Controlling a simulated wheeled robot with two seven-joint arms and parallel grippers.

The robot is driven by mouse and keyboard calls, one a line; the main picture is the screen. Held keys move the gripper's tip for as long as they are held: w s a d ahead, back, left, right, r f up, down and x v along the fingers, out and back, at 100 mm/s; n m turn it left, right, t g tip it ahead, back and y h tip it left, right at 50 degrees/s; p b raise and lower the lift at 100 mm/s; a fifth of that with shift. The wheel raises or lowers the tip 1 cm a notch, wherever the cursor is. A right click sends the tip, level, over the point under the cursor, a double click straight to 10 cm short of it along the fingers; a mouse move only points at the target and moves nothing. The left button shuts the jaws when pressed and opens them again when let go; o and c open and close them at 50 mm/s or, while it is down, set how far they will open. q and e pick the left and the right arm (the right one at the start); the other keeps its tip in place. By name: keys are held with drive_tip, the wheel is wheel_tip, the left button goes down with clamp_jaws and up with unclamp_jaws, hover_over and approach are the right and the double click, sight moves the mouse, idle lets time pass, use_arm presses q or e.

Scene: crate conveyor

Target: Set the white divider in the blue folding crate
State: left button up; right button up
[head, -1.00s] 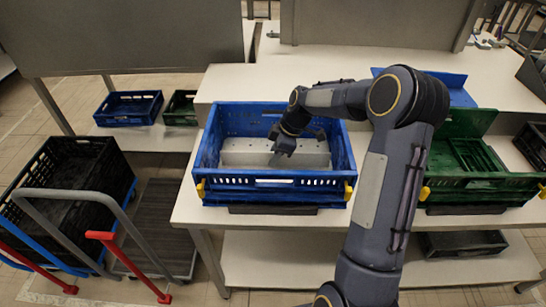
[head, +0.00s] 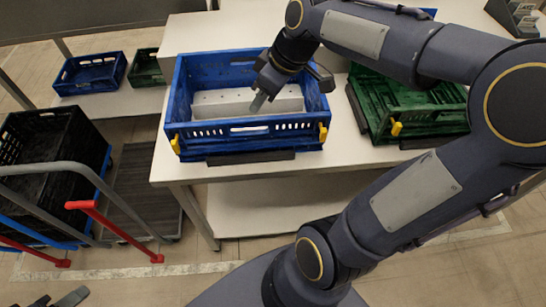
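The blue folding crate (head: 250,132) stands open on the white table, with yellow latches at its front corners. The white divider (head: 222,104) is inside it, running lengthwise between the short walls. Whether it is seated on the crate floor cannot be told. My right gripper (head: 259,102) points down into the crate at the divider, with a grey finger in front of the divider's face. The other finger is hidden, so its grip is unclear. My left gripper (head: 58,298) shows only at the bottom left edge, its dark fingers apart and empty, far from the crate.
A green crate (head: 440,127) stands right of the blue one, beneath my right arm. A smaller blue crate (head: 88,82) and a dark green one (head: 146,68) sit at the back left.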

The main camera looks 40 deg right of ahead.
drive_tip(key=s+a+f+m+t, duration=0.1)
drive_tip(key=s+a+f+m, duration=0.1)
drive_tip(key=s, duration=0.5)
drive_tip(key=s+a+f+m, duration=0.2)
drive_tip(key=s+a+m, duration=0.3)
drive_tip(key=s, duration=0.2)
drive_tip(key=shift+a+f+t+y, duration=0.15)
drive_tip(key=shift+f+t+y, duration=0.15)
drive_tip(key=shift+f+t, duration=0.1)
drive_tip(key=shift+r, duration=0.1)
drive_tip(key=shift+r+p, duration=0.55)
drive_tip(key=shift+p, duration=0.05)
